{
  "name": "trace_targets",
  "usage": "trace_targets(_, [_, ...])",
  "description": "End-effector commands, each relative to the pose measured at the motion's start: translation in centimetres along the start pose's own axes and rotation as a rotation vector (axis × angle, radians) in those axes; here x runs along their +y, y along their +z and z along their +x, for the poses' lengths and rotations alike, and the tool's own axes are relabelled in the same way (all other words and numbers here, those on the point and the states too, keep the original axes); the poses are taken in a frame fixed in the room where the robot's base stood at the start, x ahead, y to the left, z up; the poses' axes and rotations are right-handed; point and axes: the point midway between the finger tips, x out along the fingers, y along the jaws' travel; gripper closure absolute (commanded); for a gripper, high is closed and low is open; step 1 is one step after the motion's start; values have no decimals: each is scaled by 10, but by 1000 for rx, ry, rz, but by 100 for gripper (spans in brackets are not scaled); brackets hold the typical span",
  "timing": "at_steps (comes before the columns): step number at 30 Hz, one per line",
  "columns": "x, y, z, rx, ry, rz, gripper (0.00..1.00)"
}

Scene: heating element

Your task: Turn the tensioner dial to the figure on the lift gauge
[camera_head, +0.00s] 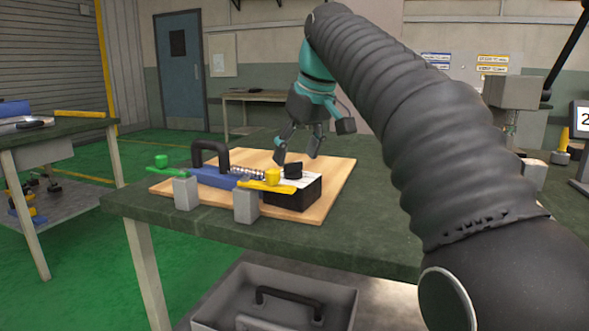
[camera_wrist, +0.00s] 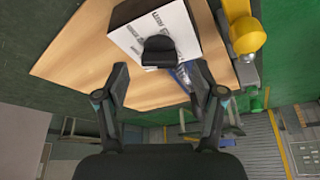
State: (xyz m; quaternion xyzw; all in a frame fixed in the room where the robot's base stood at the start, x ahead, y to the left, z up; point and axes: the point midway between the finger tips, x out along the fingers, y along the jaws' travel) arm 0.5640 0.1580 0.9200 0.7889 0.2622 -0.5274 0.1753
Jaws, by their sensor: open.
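A black dial knob (camera_head: 293,168) sits on the white printed top of a black box (camera_head: 292,198) on a wooden board. In the wrist view the knob (camera_wrist: 160,50) lies ahead of my gripper, between the lines of its fingers. My gripper (camera_head: 299,150) is open and empty, just above and behind the knob. Both fingers show apart in the wrist view (camera_wrist: 160,82). A display (camera_head: 584,118), perhaps the lift gauge, is cut off at the right edge; a "2" shows on it, and any further figures are out of view. The dial's marks are too small to read.
A yellow knob and bar (camera_head: 272,177) stand close beside the box, with grey posts (camera_head: 246,205) in front. A blue block with a black handle (camera_head: 210,155) and a spring lie left. The wooden board (camera_head: 335,180) is bare at right. A grey crate (camera_head: 270,290) stands below.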

Motion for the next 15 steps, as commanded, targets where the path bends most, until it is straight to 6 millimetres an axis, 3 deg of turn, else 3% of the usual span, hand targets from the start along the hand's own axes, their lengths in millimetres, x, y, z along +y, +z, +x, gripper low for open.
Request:
trace_targets(6, [0, 0, 21, -1, 0, 0, 31])
trace_targets(15, [0, 0, 23, 0, 0, 0, 31])
